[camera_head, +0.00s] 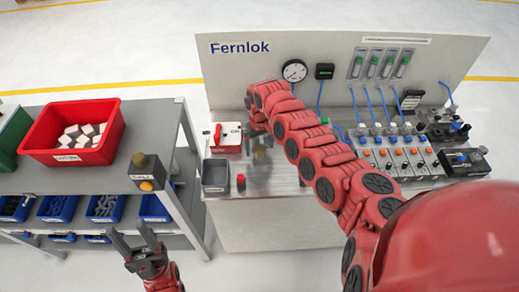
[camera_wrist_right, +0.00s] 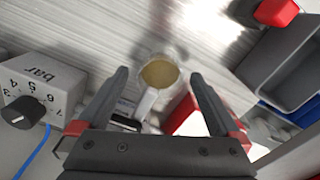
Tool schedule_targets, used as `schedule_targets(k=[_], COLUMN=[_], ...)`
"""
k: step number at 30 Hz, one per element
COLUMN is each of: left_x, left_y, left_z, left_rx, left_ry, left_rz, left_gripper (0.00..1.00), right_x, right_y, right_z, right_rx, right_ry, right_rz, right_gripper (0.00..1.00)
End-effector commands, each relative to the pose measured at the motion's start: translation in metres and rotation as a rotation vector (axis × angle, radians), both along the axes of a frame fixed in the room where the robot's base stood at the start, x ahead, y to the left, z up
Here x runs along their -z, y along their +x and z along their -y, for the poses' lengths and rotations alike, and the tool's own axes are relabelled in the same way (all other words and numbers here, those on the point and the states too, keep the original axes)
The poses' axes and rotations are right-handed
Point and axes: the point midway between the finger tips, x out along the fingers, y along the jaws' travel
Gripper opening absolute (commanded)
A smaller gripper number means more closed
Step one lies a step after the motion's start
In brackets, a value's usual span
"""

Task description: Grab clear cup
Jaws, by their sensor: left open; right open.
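The clear cup (camera_wrist_right: 160,74) shows in the right wrist view as a see-through round rim around a yellowish, amber bottom. It stands on the brushed metal bench top. In the head view it is a faint amber shape (camera_head: 262,151), partly hidden by my right arm. My right gripper (camera_wrist_right: 158,80) is open, its two fingers to the left and right of the cup in the picture, with gaps on both sides. No contact is visible. My left gripper (camera_head: 128,233) is open and empty, low in front of the shelf rack at left.
A red-and-white box (camera_head: 226,137), a grey bin (camera_head: 216,175) and a red knob (camera_head: 240,181) are close to the cup. A grey dial unit (camera_wrist_right: 38,95) with a blue hose is at left in the wrist view. A red crate (camera_head: 36,146) holds several blocks.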

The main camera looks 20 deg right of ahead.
Motion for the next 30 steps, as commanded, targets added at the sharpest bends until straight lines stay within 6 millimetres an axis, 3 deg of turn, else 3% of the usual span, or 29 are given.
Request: schedule_targets(k=[3, 9, 23, 30], left_x=[-0.0036, -0.0025, -0.0025, -0.0024], left_y=[0.0001, 0.0001, 0.0001, 0.0001], left_z=[0.0000, 0.0000, 0.0000, 0.0000], left_rx=[0.000, 0.000, 0.000, 0.000], left_ry=[0.000, 0.000, 0.000, 0.000], left_rz=[-0.001, -0.001, -0.001, -0.001], left_gripper=[0.52, 0.52, 0.52, 0.52], right_x=[0.0107, 0.0125, 0.0123, 0.0122], right_y=[-0.0003, 0.0002, 0.0000, 0.0001], right_z=[-0.0004, -0.0004, -0.0005, -0.0006], right_rx=[0.000, 0.000, 0.000, 0.000], right_ry=[0.000, 0.001, 0.001, 0.001], right_rz=[-0.001, 0.001, 0.001, 0.001], right_gripper=[1.00, 0.98, 0.15, 0.15])
